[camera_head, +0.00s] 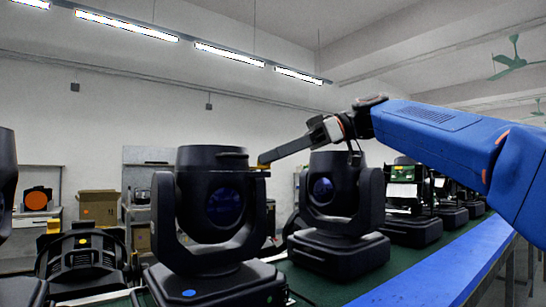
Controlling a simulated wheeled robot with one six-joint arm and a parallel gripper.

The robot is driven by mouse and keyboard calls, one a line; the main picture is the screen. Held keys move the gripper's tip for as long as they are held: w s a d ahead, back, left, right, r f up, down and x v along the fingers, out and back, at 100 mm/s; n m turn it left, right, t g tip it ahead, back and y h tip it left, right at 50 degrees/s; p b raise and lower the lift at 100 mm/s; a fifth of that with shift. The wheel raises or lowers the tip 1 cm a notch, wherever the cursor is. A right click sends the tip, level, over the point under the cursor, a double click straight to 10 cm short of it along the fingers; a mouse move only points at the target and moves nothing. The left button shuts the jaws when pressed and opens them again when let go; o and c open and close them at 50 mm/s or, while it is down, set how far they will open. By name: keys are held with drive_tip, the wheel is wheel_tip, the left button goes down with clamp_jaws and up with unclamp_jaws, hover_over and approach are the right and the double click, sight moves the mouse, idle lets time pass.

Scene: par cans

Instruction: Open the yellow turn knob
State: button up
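My blue arm reaches in from the right, and my gripper (264,159) is at the upper right edge of the nearest black moving-head light (190,210). From this side view I cannot tell whether its fingers are open or shut. A small yellow-orange strip (262,169) shows just below the fingertips, at the edge of the light's head. It may be the yellow turn knob, but it is too small to be sure. I cannot tell whether the fingers touch it.
More black lights, one right behind (333,190), stand in a row on the green-topped bench with a blue edge (440,265). Another black fixture (82,255) with yellow parts lies at left. Cardboard boxes (98,206) stand behind.

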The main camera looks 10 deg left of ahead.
clamp_jaws()
drive_tip(key=shift+s, duration=0.1)
drive_tip(key=m+t, duration=0.2)
drive_tip(key=s+m+t, duration=0.1)
drive_tip(key=m+t, duration=0.1)
drive_tip(key=t, duration=0.1)
drive_tip(key=m+t, duration=0.2)
drive_tip(key=shift+s+a+m+t+h, duration=0.1)
drive_tip(key=shift+s+m+t+h, duration=0.05)
drive_tip(key=shift+m+t+h, duration=0.2)
drive_tip(key=shift+s+a+m+t+h, duration=0.1)
drive_tip(key=shift+m+t+h, duration=0.55)
drive_tip(key=shift+m+t, duration=0.35)
drive_tip(key=shift+s+a+m+t+h, duration=0.15)
drive_tip(key=shift+m+t+h, duration=0.5)
drive_tip(key=shift+m+t, duration=0.35)
drive_tip(key=shift+s+a+m+t+h, duration=0.1)
drive_tip(key=shift+m+t+h, duration=0.55)
drive_tip(key=shift+m+t, duration=0.35)
drive_tip(key=shift+s+a+f+m+t+h, duration=0.15)
drive_tip(key=shift+m+t+h, duration=0.45)
drive_tip(key=shift+m+h, duration=0.65)
drive_tip(key=shift+w+a+r+m+t+h, duration=0.15)
drive_tip(key=shift+m+t+h, duration=0.4)
drive_tip(key=shift+m+h, duration=0.7)
drive_tip(key=shift+s+f+m+h, duration=0.15)
drive_tip(key=shift+m+h, duration=0.1)
drive_tip(key=shift+h, duration=0.15)
